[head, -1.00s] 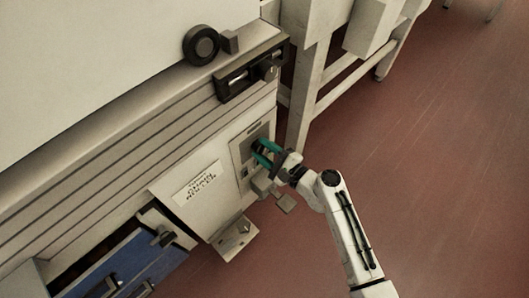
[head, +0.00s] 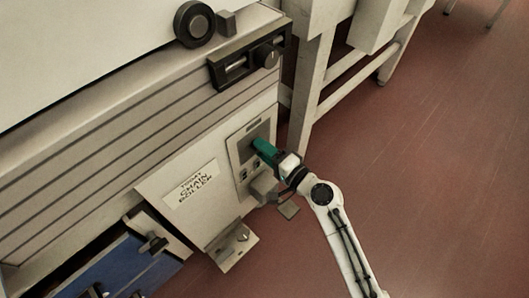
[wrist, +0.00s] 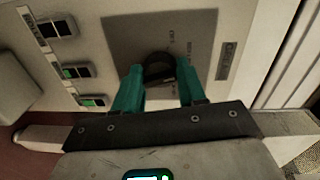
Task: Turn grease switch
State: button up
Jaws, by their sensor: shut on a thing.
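The grease switch (wrist: 160,68) is a dark round knob on a grey plate in the wrist view. My gripper (wrist: 160,88) has teal fingers, one on each side of the knob, and is shut on it. In the head view, my gripper (head: 262,147) reaches the small panel (head: 244,178) on the front of the machine. There the fingers hide the knob. Small lettering stands beside the knob in the wrist view, too blurred to read.
Several small rocker switches (wrist: 75,72) sit left of the knob in the wrist view. In the head view, a labelled panel (head: 191,187), a blue drawer (head: 125,268) and a black dial (head: 194,23) are on the machine. Open red floor (head: 430,170) lies to the right.

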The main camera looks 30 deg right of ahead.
jog(key=shift+r+n, duration=0.1)
jog(key=shift+n, duration=0.5)
jog(key=o, duration=1)
jog(key=v, duration=1)
jog(key=shift+s+d+b, duration=0.1)
jog(key=shift+s+b, duration=0.3)
